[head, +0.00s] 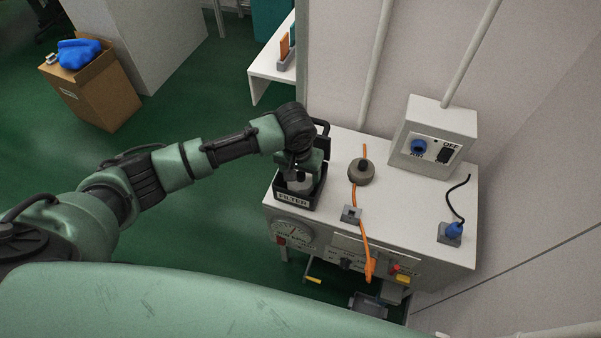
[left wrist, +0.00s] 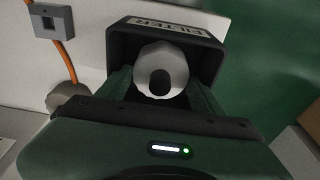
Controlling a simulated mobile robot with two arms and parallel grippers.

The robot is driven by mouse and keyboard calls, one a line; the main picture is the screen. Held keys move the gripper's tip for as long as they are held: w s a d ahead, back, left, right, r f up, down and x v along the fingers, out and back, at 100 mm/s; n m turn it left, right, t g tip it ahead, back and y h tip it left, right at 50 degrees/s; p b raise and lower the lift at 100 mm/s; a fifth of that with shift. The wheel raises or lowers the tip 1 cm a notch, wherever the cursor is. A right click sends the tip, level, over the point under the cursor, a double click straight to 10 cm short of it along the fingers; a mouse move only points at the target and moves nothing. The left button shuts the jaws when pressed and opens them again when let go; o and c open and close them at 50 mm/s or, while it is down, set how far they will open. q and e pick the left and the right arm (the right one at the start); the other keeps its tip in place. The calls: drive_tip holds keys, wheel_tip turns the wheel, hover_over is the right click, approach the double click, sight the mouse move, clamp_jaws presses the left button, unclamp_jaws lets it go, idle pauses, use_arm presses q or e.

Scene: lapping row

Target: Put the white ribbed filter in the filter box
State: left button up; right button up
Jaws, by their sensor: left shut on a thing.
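The white ribbed filter (left wrist: 161,66) shows in the left wrist view as a round pale body with a dark hole in its middle. It is between the fingers of my left gripper (left wrist: 165,92), which is shut on it. The filter box (left wrist: 212,47) is a black open box with a FILTER label, and it stands at the left end of the white bench. In the head view my left gripper (head: 299,176) is down at the box (head: 296,197), with the filter (head: 300,186) partly hidden within its outline. I cannot tell whether the filter touches the box floor. My right gripper is not in view.
The white bench (head: 400,215) carries a grey round knob (head: 361,171) on an orange cable, a grey clip (head: 351,214), a switch box (head: 433,137) and a blue plug (head: 453,231). A cardboard box (head: 97,88) stands on the green floor at the back left.

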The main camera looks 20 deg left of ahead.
sight(298, 185)
use_arm(q)
drive_tip(key=o, duration=1.1)
wheel_tip(298, 185, up, 12)
drive_tip(key=s, duration=0.1)
drive_tip(key=shift+s, duration=0.4)
